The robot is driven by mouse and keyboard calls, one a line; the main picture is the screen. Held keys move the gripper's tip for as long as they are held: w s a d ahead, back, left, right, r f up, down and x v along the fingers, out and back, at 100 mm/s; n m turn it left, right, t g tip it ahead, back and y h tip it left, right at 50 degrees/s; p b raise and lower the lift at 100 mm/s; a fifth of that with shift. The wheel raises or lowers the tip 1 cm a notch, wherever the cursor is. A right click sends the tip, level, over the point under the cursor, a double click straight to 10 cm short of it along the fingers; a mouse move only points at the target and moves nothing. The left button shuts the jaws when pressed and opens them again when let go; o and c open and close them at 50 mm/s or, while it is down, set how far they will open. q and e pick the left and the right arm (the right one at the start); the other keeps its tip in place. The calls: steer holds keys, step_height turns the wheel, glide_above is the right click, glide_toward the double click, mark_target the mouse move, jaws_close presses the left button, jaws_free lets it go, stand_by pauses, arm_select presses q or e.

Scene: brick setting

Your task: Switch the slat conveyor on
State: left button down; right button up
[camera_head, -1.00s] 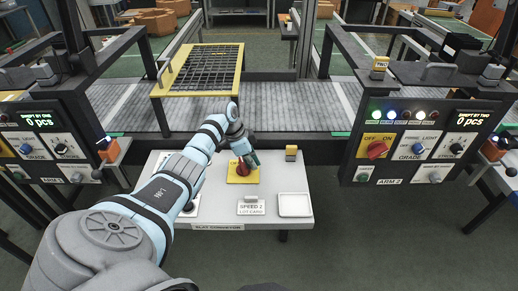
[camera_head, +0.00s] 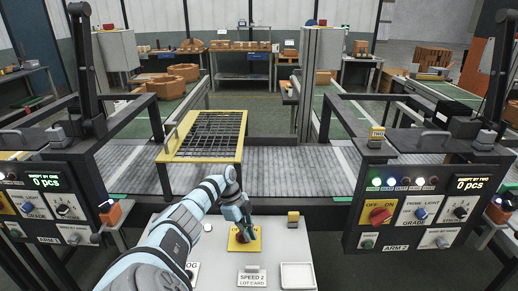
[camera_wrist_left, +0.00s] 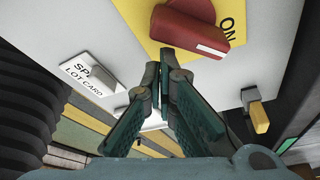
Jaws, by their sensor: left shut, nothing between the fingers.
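The red rotary knob (camera_wrist_left: 190,25) sits on a yellow plate (camera_head: 257,246) on the pale control desk. In the left wrist view its bar slants, with a white mark at its lower right end and the printed word ON beside it. My left gripper (camera_head: 244,233) is shut and empty, pointing down at the plate. In the left wrist view its fingertips (camera_wrist_left: 165,52) are close to the knob; I cannot tell whether they touch it. In the head view the gripper mostly hides the knob. The grey slat conveyor (camera_head: 290,180) runs behind the desk. My right gripper is not visible.
A lot card holder (camera_head: 252,277), a white tray (camera_head: 297,276) and a small yellow-topped block (camera_head: 293,219) are on the desk. A yellow-framed mesh guard (camera_head: 205,135) stands over the belt. Panels flank the desk, including the ARM 2 panel (camera_head: 410,215).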

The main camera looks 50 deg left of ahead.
arm_select(q)
steer(key=shift+s+a, duration=0.2)
steer(key=shift+s, duration=0.2)
stand_by(0.5)
steer(key=d+p, duration=0.2)
steer(key=p, duration=0.1)
steer(key=d+r+p, duration=0.1)
steer(key=p, duration=0.1)
steer(key=shift+w+d, duration=0.2)
steer(key=shift+w, duration=0.05)
steer(key=shift+w+r, duration=0.1)
steer(key=shift+r, duration=0.2)
steer(key=w+v, duration=0.1)
steer(key=v, duration=0.7)
steer(key=shift+r, duration=0.15)
steer(key=shift+s+a, duration=0.1)
steer(key=shift+a, duration=0.05)
